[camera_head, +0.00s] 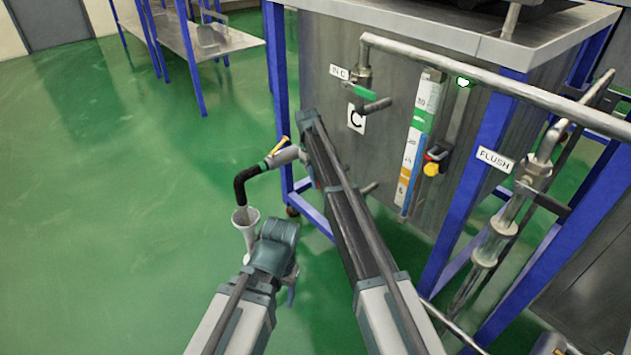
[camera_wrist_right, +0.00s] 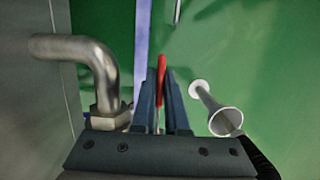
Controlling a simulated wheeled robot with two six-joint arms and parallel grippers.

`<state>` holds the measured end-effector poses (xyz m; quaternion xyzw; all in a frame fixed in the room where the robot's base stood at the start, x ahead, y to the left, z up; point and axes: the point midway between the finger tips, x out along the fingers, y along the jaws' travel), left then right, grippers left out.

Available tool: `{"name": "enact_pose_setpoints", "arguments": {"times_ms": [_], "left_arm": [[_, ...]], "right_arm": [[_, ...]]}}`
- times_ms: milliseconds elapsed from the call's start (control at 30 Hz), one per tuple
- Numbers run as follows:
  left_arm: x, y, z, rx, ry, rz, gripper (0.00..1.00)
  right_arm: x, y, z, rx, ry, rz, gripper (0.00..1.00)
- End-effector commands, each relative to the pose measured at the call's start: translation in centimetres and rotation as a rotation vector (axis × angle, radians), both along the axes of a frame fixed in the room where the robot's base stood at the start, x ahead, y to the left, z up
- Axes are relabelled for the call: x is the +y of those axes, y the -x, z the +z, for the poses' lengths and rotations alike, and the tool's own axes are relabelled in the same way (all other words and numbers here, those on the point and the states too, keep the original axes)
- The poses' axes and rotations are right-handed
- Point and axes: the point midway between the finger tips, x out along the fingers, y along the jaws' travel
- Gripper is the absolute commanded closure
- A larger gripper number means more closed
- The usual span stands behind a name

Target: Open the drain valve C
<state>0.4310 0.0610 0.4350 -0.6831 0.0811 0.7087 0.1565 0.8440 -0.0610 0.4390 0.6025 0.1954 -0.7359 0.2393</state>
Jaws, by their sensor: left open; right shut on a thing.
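The tank (camera_head: 395,60) carries a black letter C sign (camera_head: 357,117). Below and left of it, a grey outlet with a yellow lever (camera_head: 279,146) leads into a black elbow hose (camera_head: 250,178) pointing down at a white funnel (camera_head: 245,218). My right gripper (camera_wrist_right: 161,88) is shut on a red handle (camera_wrist_right: 162,70), beside a bent metal pipe (camera_wrist_right: 98,62); the funnel is to its right. In the head view my right arm hides this handle, so I cannot tell how it joins the outlet. My left gripper (camera_head: 275,252) is open, below the funnel's right side; its fingers are mostly hidden.
A green-handled valve (camera_head: 363,92) sits near the IN C label (camera_head: 338,72). A level gauge (camera_head: 415,140) and a yellow knob (camera_head: 431,169) are to the right, then the FLUSH label (camera_head: 494,159) and piping. Blue frame legs (camera_head: 278,75) stand nearby.

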Motion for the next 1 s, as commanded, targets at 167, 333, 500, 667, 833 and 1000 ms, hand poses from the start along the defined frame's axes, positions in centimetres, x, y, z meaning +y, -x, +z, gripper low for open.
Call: {"name": "enact_pose_setpoints", "arguments": {"times_ms": [167,333,500,667,833,1000], "left_arm": [[0.0,0.0,0.02,0.0,0.0,0.0,0.36],[0.0,0.0,0.02,0.0,0.0,0.0,0.36],[0.0,0.0,0.03,0.0,0.0,0.0,0.36],[0.0,0.0,0.03,0.0,0.0,0.0,0.36],[0.0,0.0,0.04,0.0,0.0,0.0,0.36],[0.0,0.0,0.07,0.0,0.0,0.0,0.36]], "right_arm": [[-0.04,0.1,0.14,0.022,0.015,0.0,1.0],[-0.05,0.16,0.17,0.026,0.017,0.0,1.0],[-0.05,0.15,0.17,0.025,0.017,0.0,1.0],[-0.05,0.14,0.17,0.025,0.017,0.0,0.69],[-0.04,0.1,0.17,0.024,0.016,0.0,0.59],[-0.04,0.07,0.2,0.023,0.016,0.0,0.59]]}}
